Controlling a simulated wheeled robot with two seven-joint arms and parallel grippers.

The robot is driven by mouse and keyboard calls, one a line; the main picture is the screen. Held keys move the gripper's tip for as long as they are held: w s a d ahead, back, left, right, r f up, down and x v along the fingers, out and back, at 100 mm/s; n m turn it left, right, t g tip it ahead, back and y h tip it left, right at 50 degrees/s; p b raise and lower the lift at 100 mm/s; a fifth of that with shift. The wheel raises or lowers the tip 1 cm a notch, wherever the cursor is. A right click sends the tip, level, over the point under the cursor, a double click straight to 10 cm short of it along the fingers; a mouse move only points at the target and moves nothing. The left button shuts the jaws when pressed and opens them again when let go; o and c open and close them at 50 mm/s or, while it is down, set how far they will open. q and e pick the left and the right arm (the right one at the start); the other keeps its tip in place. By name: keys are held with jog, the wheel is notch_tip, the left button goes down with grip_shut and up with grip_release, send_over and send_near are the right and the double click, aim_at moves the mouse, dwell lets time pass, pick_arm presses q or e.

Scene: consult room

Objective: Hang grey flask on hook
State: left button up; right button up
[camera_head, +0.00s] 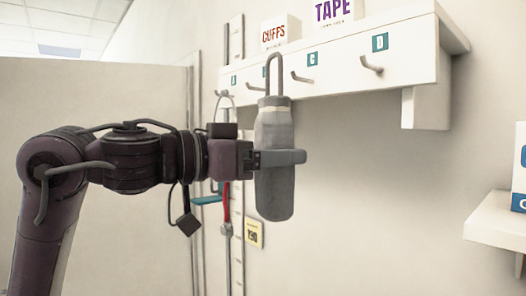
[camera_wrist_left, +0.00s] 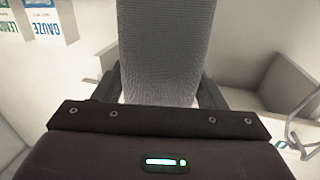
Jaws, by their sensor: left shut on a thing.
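The grey flask (camera_head: 274,185) is upright, with a tall narrow loop (camera_head: 274,62) on top. My left gripper (camera_head: 280,158) is shut around its middle and holds it in front of the white hook rack (camera_head: 340,75). The flask's grey body (camera_wrist_left: 165,50) also fills the middle of the left wrist view, between the fingers. The rack carries the D hook (camera_head: 371,65), the C hook (camera_head: 301,78) and others farther left. The loop overlaps a hook just left of C; I cannot tell whether it is around that hook. My right gripper is not in view.
A CUFFS box (camera_head: 280,33) and a TAPE box (camera_head: 334,12) stand on top of the rack. A looped item hangs at the leftmost hook (camera_head: 221,93). A white shelf (camera_head: 497,225) juts out at right. The wall below C and D is clear.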

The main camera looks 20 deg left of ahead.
pick_arm(q)
jog(key=w+d+f, duration=0.1)
jog(key=w+d, duration=0.2)
jog(key=w, duration=0.2)
jog(key=shift+w+d+f+p, duration=0.15)
jog(key=shift+d+f+p, duration=0.1)
jog(key=shift+f+p, duration=0.1)
dwell(0.5)
dwell(0.6)
jog(key=o, duration=1.1)
jog(key=shift+o, duration=0.4)
